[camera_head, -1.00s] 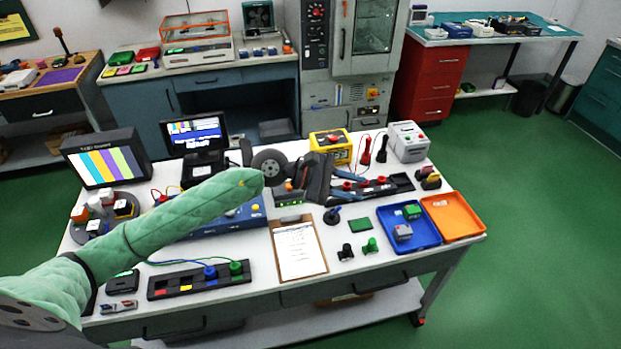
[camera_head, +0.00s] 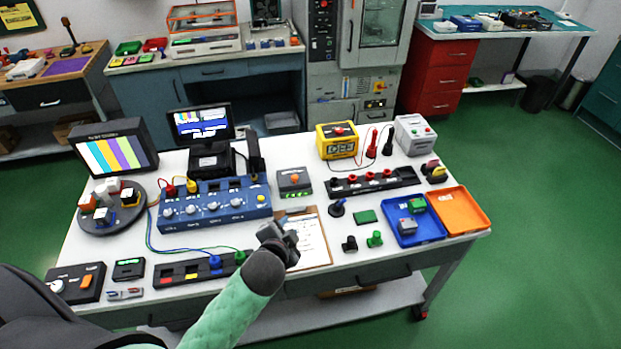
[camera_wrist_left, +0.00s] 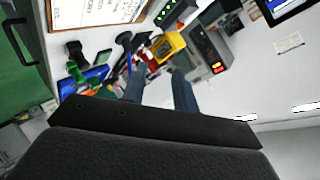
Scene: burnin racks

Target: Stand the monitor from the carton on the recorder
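A small monitor (camera_head: 200,122) with a lit blue-and-white screen stands at the back left of the white table. A black box (camera_head: 209,161), which may be the recorder, is in front of and below it; I cannot tell whether the monitor rests on it. A larger monitor (camera_head: 115,152) with colour bars stands to its left. I cannot make out a carton. My left gripper (camera_head: 284,243) is over the clipboard, in front of and right of the black box. In the left wrist view its two fingers (camera_wrist_left: 160,88) are apart with nothing between them. My right gripper is out of view.
The blue knobbed unit (camera_head: 214,206) lies between the black box and the front terminal strip (camera_head: 196,270). A clipboard (camera_head: 313,240) is under my gripper. A yellow meter (camera_head: 338,141), black strip (camera_head: 372,184), blue tray (camera_head: 407,224) and orange tray (camera_head: 460,210) fill the right side.

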